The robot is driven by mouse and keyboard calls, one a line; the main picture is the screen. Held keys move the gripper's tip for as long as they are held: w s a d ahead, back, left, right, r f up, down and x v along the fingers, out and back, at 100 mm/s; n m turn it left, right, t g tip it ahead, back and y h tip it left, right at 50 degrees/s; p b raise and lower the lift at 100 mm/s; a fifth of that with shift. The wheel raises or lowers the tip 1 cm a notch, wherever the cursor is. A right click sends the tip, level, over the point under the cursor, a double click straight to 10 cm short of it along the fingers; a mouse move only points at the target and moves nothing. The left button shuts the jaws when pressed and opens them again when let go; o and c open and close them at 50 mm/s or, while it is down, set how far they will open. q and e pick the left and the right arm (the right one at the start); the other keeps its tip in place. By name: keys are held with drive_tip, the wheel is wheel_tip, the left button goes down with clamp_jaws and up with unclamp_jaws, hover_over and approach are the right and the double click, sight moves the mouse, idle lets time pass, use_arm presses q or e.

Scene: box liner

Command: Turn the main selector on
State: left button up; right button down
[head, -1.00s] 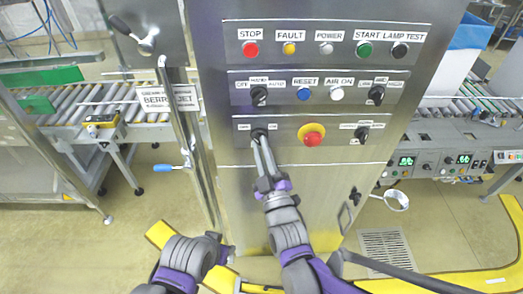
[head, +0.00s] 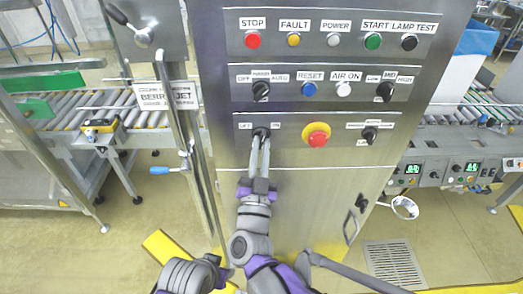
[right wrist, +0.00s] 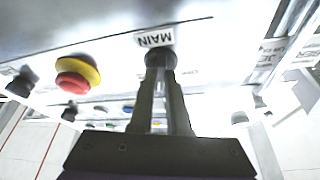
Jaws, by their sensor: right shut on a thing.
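The main selector (head: 261,132) is a small black knob at the left of the panel's third row. Its pointer direction is mostly hidden by my fingers. My right gripper (head: 260,142) reaches up from below and is shut on this knob. In the right wrist view, the two fingers (right wrist: 160,80) close around the dark main selector (right wrist: 160,58), beside an upside-down "MAIN" label (right wrist: 154,38).
A red emergency button on a yellow base (head: 317,135) sits right of the selector. Another black selector (head: 370,133) is further right. Other knobs and coloured buttons fill the rows above. A blue-ended lever (head: 162,170) stands left of the cabinet.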

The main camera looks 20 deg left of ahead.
drive_tip(key=m+h, duration=0.1)
drive_tip(key=m, duration=0.2)
drive_tip(key=m+h, duration=0.2)
drive_tip(key=m, duration=0.2)
drive_tip(key=shift+a+r+g, duration=0.1)
drive_tip(key=shift+a+g, duration=0.05)
drive_tip(key=shift+g, duration=0.25)
drive_tip(key=shift+m+h, duration=0.4)
drive_tip(key=shift+m, duration=0.1)
drive_tip(key=c, duration=0.9)
unclamp_jaws()
